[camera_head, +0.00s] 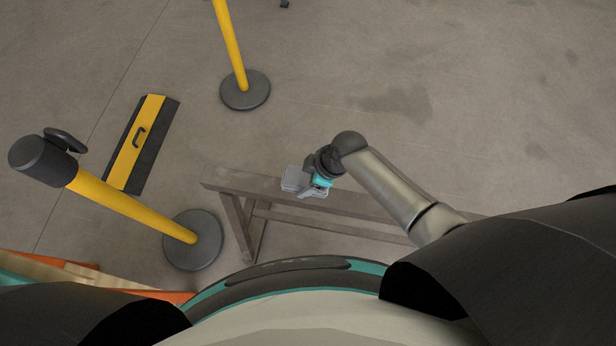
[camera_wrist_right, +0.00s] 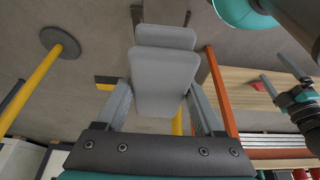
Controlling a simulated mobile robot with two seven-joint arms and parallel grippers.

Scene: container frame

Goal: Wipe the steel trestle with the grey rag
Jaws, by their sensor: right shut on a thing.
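The grey rag (camera_head: 292,180) is a folded pad at the trestle's beam, towards its left end. The steel trestle (camera_head: 240,180) is a long grey-brown beam on splayed legs, running across the lower middle of the head view. My right gripper (camera_head: 312,188) is shut on the rag, over the beam. In the right wrist view the rag (camera_wrist_right: 165,80) sits between the two fingers. I cannot tell whether the rag presses on the steel. My left gripper (camera_wrist_right: 272,72) shows at the right of the wrist view, its fingers apart and empty.
Two yellow posts on round dark bases, one (camera_head: 232,50) behind the trestle and one (camera_head: 130,208) to its left, stand on the floor. A yellow and black ramp (camera_head: 140,145) lies at left. Orange-edged wooden boards (camera_head: 70,270) are at lower left.

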